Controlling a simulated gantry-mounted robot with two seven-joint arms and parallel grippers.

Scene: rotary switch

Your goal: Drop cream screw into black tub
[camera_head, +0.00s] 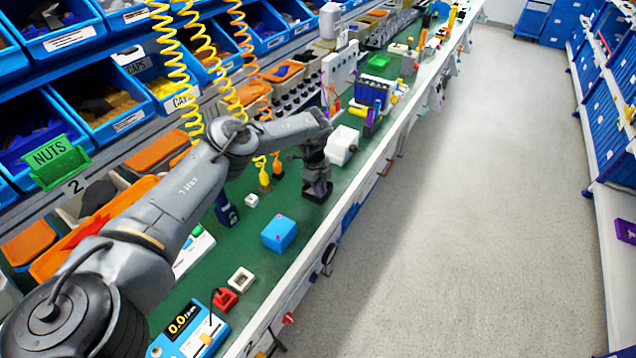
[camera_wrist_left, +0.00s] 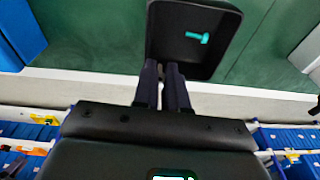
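The black tub (camera_wrist_left: 210,72) is open-topped, and a small teal screw (camera_wrist_left: 197,37) lies inside it. In the head view the tub (camera_head: 317,196) stands on the green bench top, partly hidden under my left gripper (camera_head: 318,184). In the left wrist view my left gripper (camera_wrist_left: 164,66) has its two dark fingers close together, with a narrow gap. Their tips overlap the near left corner of the tub; I cannot tell whether they touch it or hold anything. I cannot make out a cream screw in either view. My right gripper is not in view.
A blue box (camera_head: 279,233) and a white box (camera_head: 342,145) stand on the bench near the tub. A red part (camera_head: 225,299) and a blue meter (camera_head: 189,331) lie nearer. Yellow coiled cords (camera_head: 176,70) hang behind my arm. The bench's front edge is close to the tub.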

